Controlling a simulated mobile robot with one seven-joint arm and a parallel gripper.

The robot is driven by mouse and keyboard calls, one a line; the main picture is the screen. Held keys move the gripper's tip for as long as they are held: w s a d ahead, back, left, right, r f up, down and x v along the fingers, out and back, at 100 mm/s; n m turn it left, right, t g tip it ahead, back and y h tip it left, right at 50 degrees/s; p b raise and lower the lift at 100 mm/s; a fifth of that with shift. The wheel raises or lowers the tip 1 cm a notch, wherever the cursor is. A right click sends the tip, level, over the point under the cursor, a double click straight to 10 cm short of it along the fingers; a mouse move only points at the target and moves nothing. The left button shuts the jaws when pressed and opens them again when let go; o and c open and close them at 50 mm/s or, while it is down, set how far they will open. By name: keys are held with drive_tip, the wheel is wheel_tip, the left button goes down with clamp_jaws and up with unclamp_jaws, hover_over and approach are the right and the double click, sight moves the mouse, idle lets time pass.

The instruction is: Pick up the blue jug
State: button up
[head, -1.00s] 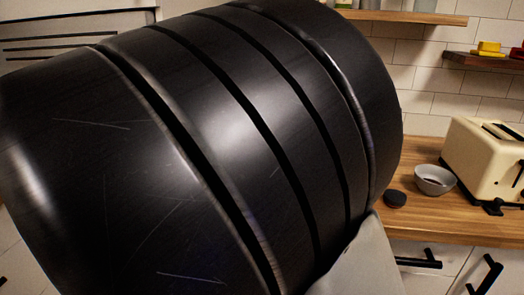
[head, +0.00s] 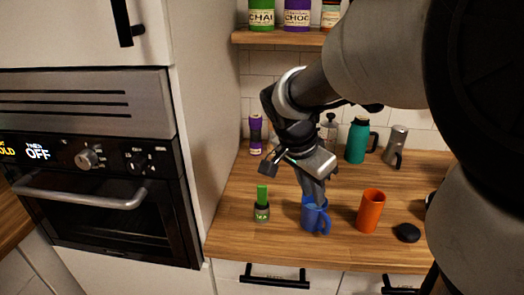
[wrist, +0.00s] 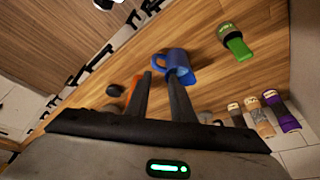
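The blue jug (head: 314,219) stands upright on the wooden counter, with its handle towards the front right. It also shows in the wrist view (wrist: 181,68), just past my fingertips, with its handle in line with the gap between them. My gripper (head: 316,196) points down at the jug from above, its fingertips at about rim height in the head view. In the wrist view my gripper (wrist: 159,73) has its two dark fingers apart with nothing clearly between them. Whether a fingertip touches the jug cannot be told.
A black round object (head: 407,233) lies farther right. A teal flask (head: 357,140), a grey jug (head: 396,146) and a purple bottle (head: 255,134) stand behind.

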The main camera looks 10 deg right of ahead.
sight(327, 221)
drive_tip(key=x, duration=0.5)
drive_tip(key=d+x, duration=0.1)
drive_tip(key=x, duration=0.5)
drive_tip(key=s+d+b+x, duration=0.1)
drive_tip(key=x, duration=0.5)
drive_tip(key=shift+r, duration=0.25)
drive_tip(key=shift+c, duration=0.5)
clamp_jaws()
